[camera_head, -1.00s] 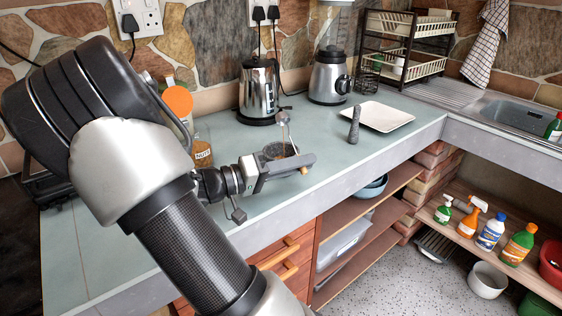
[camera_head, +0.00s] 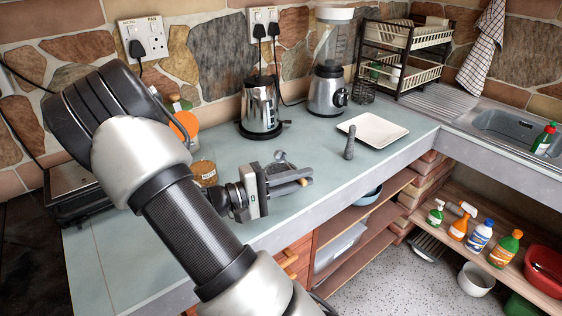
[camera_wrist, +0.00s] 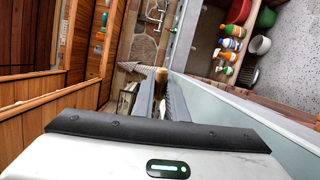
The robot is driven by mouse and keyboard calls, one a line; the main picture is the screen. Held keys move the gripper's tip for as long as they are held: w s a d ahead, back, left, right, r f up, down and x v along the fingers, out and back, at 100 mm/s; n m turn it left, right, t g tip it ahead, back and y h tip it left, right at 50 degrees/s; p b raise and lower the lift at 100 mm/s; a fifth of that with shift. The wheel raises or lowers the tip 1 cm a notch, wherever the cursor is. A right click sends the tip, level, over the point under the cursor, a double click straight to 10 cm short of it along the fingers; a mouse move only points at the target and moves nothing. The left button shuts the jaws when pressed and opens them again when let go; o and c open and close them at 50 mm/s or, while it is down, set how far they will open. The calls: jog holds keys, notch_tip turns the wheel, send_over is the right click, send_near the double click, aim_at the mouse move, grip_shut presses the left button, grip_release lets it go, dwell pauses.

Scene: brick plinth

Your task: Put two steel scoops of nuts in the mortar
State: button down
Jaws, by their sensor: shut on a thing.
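My gripper (camera_head: 292,182) is shut on the handle of the steel scoop, over the front part of the counter. The scoop's steel bowl (camera_head: 281,158) shows just behind the fingers; I cannot tell whether it holds nuts. In the wrist view, the wooden end of the scoop's handle (camera_wrist: 161,76) shows between the fingers (camera_wrist: 167,90). The mortar is mostly or wholly hidden behind my gripper. The nuts jar (camera_head: 205,173), labelled and brown inside, stands left of my gripper, partly behind my arm. The dark pestle (camera_head: 349,143) stands upright to the right.
A white square plate (camera_head: 373,130) lies right of the pestle. A steel kettle (camera_head: 260,108) and a blender (camera_head: 328,88) stand at the back. An orange disc (camera_head: 184,125) shows beside my arm. A dish rack (camera_head: 405,62) stands by the sink.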

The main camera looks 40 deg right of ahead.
jog(key=r+n+p, duration=0.1)
jog(key=p, duration=0.1)
jog(key=r+n+p, duration=0.1)
jog(key=r+p, duration=0.1)
jog(key=shift+w+d+r+n+p, duration=0.1)
jog(key=shift+w+r+n+p, duration=0.1)
jog(key=shift+n+p, duration=0.2)
jog(key=w+r+n+p, duration=0.2)
jog(key=n+p, duration=0.1)
jog(key=w+d+r+n+p, duration=0.1)
jog(key=w+r+n+p, duration=0.1)
jog(key=w+n+p, duration=0.1)
jog(key=shift+d+r+n+p, duration=0.15)
jog(key=shift+r+n+p, duration=0.2)
jog(key=shift+p, duration=0.35)
jog(key=w+n, duration=0.2)
jog(key=w+d+r+n+p, duration=0.1)
jog(key=w+n, duration=0.1)
jog(key=w+n+p, duration=0.1)
jog(key=w+n, duration=0.1)
jog(key=shift+w+d+r, duration=0.2)
jog(key=shift+w+d, duration=0.2)
jog(key=shift+w+d+r+n+p, duration=0.15)
jog(key=shift+w+r+n+p, duration=0.15)
jog(key=shift+w+n, duration=0.35)
